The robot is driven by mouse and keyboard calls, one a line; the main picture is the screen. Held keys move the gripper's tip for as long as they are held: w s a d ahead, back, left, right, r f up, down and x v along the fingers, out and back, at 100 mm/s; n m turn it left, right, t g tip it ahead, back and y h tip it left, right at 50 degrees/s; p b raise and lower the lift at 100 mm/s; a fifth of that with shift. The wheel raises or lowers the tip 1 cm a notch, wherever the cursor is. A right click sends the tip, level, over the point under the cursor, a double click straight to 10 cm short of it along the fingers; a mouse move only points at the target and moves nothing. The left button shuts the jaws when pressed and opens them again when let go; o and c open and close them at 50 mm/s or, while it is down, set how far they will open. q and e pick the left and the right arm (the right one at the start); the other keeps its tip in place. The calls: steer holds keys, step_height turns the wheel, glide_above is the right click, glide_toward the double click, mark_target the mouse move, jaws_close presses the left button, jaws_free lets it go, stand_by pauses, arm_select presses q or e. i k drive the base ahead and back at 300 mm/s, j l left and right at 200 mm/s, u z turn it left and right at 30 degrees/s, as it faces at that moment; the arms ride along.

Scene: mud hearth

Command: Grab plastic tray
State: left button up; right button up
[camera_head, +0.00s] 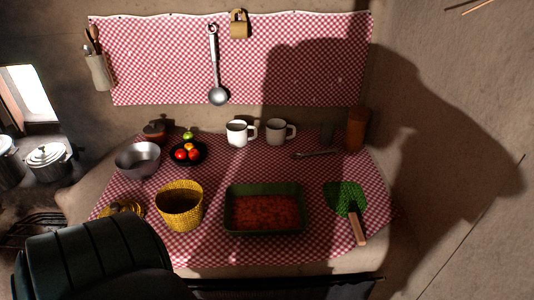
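A dark green rectangular tray (265,232) sits on the red-and-white checked cloth near the front middle of the counter. A reddish layer covers its inside. Its rim and front wall are in plain view, and nothing touches it from above. Neither gripper is in the picture. A dark rounded shape at the bottom left looks like part of my own body, and it hides the counter's front left corner.
A yellow woven basket (180,206) stands just left of the tray, and a green fan with a wooden handle (347,204) lies right of it. Behind are a metal bowl (138,160), a dark bowl of tomatoes (187,153), white mugs (238,133), a spoon (313,155) and a brown cylinder (356,130).

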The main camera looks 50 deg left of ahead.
mark_target(257, 209)
steer(key=i+l, duration=0.1)
steer(key=l, duration=0.2)
steer(key=i+l, duration=0.1)
steer(key=l, duration=0.2)
steer(key=u, duration=1.8)
